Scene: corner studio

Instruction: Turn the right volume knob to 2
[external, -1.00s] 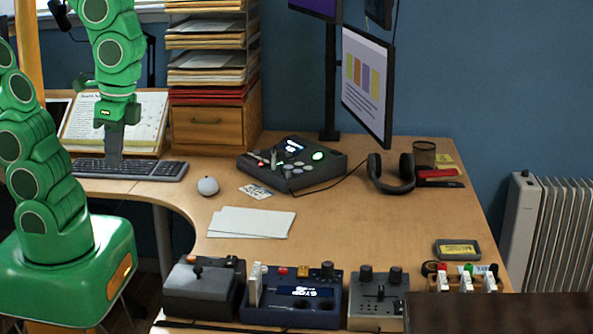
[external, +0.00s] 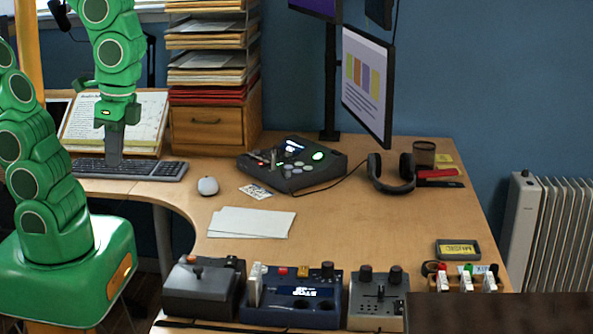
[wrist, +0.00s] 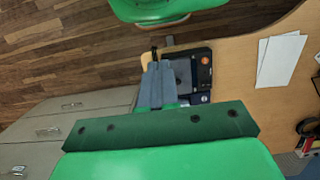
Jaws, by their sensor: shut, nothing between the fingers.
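A small grey box (external: 377,304) stands at the front edge of the desk in the external view. It carries a left knob (external: 366,273) and a right knob (external: 396,275), both dark, with a slider between them. The knobs' markings are too small to read. My gripper (external: 114,158) points down by the keyboard at the left, well apart from the box. Its fingers are shut and empty. In the wrist view, my gripper (wrist: 160,68) shows in front of a dark device (wrist: 201,72) on the desk; I cannot tell whether the knobs show there.
Left of the grey box stand a blue console (external: 292,312) and a dark joystick box (external: 203,290). A dark control panel (external: 292,166), headphones (external: 407,170) and a monitor (external: 366,85) are farther back. White papers (external: 250,222) lie mid-desk, with bare wood to their right.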

